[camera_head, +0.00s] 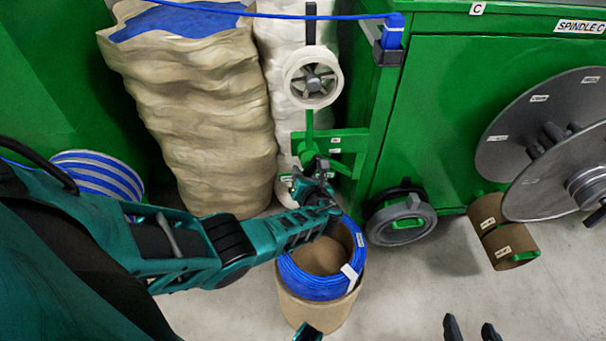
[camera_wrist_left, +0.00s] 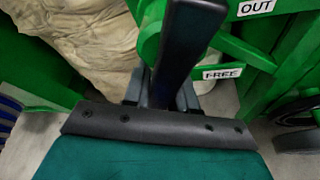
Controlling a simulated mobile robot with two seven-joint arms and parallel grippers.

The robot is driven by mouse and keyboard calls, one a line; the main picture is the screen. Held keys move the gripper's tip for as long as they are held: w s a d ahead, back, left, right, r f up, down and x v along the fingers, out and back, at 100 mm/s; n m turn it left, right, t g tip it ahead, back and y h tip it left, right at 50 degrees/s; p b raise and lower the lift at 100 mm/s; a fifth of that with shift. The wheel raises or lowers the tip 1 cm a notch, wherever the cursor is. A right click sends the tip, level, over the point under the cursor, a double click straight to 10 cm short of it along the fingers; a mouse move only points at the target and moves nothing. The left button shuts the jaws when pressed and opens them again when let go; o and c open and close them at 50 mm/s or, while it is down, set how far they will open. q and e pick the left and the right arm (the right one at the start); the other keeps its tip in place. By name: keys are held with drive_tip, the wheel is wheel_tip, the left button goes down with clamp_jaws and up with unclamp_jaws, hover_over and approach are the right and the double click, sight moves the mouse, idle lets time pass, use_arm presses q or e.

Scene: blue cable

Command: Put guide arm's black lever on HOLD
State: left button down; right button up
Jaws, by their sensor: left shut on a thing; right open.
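The green guide arm (camera_head: 330,143) stands in front of the green machine, with a pale spoked roller (camera_head: 312,77) above it. My left gripper (camera_head: 318,178) is at the arm's lower part. In the left wrist view my left gripper (camera_wrist_left: 160,92) is shut on a dark bar, which appears to be the black lever (camera_wrist_left: 188,40). A FREE label (camera_wrist_left: 223,73) is just right of the fingers and an OUT label (camera_wrist_left: 256,7) is higher up. No HOLD label is readable. My right gripper (camera_head: 468,329) is open and empty at the bottom edge.
A blue cable coil (camera_head: 318,286) sits in a round tan tub below my left forearm. Tall wrapped stacks (camera_head: 195,110) stand behind. A grey round reel (camera_head: 401,222), brown rolls (camera_head: 503,230) and large grey discs (camera_head: 545,150) are right. Floor at lower right is clear.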

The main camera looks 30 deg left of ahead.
use_arm(q)
drive_tip(key=c, duration=1)
unclamp_jaws()
drive_tip(key=shift+s+d+r+p, duration=0.15)
drive_tip(key=shift+s+p, duration=0.05)
drive_tip(key=shift+p, duration=0.1)
drive_tip(key=p+v, duration=0.5)
drive_tip(key=v, duration=0.7)
drive_tip(key=shift+s+p, duration=0.15)
drive_tip(key=shift+p, duration=0.2)
drive_tip(key=shift+d, duration=0.1)
